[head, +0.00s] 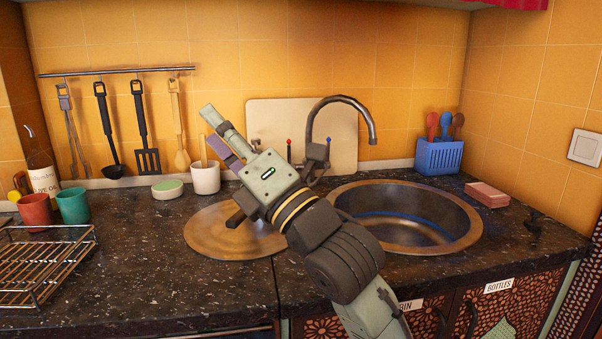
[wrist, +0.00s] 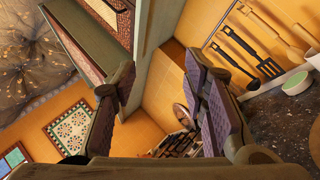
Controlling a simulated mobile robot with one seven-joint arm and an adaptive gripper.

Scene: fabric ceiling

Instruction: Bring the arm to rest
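My gripper (head: 220,135) is raised above the counter in front of the tiled wall, with its fingers toward the upper left. In the wrist view, my gripper (wrist: 158,75) has its two purple-padded fingers well apart, with nothing between them. My arm reaches up from the lower right, in front of the counter edge and between the round brass disc and the sink. It hides part of both.
The brass disc (head: 205,238) lies left of the sink (head: 440,238). A curved faucet (head: 345,100) rises behind my arm. A white cup (head: 205,178), red cup (head: 35,210), teal cup (head: 73,205), wire rack (head: 40,270) and blue utensil holder (head: 438,157) stand on the counter.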

